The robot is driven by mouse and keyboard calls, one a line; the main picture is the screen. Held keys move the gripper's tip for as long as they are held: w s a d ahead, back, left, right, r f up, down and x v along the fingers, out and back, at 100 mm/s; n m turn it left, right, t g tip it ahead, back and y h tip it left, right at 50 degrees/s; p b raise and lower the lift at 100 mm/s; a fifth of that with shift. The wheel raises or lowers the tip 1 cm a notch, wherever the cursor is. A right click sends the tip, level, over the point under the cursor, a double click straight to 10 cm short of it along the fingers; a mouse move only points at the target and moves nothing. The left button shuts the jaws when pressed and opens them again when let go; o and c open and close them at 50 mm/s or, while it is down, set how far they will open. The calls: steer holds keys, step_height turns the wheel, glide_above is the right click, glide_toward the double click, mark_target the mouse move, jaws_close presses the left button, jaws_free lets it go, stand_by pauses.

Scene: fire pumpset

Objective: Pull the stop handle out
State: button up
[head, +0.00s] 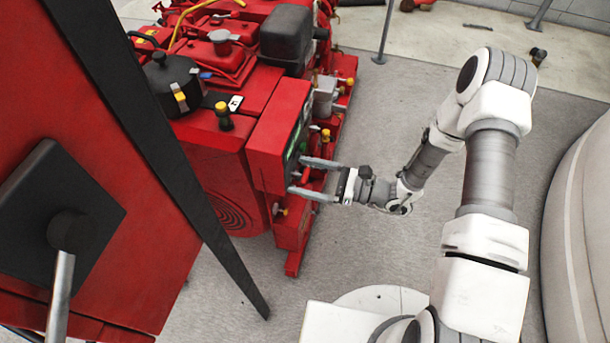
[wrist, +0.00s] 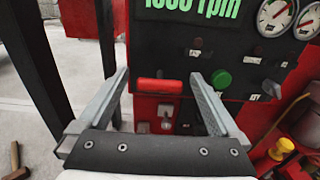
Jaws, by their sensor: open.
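A red bar-shaped handle (wrist: 160,86), which looks like the stop handle, is on the dark face of the control panel (wrist: 215,50) in the wrist view. My gripper (wrist: 160,75) is open, with one finger on each side of the handle in that view. I see no contact with the handle, and the remaining gap is hard to judge. In the head view my gripper (head: 296,175) reaches left to the front of the red panel box (head: 275,135). The handle cannot be made out clearly there.
The panel has a green rpm display (wrist: 190,8), a round gauge (wrist: 275,16) and a green button (wrist: 221,79) right of the handle. A yellow-capped part (wrist: 283,148) is at lower right. A red cabinet door (head: 100,170) stands at left in the head view. Grey floor (head: 390,95) is open behind my arm.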

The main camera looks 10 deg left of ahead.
steer(key=shift+a, duration=0.1)
jaws_close()
stand_by(0.5)
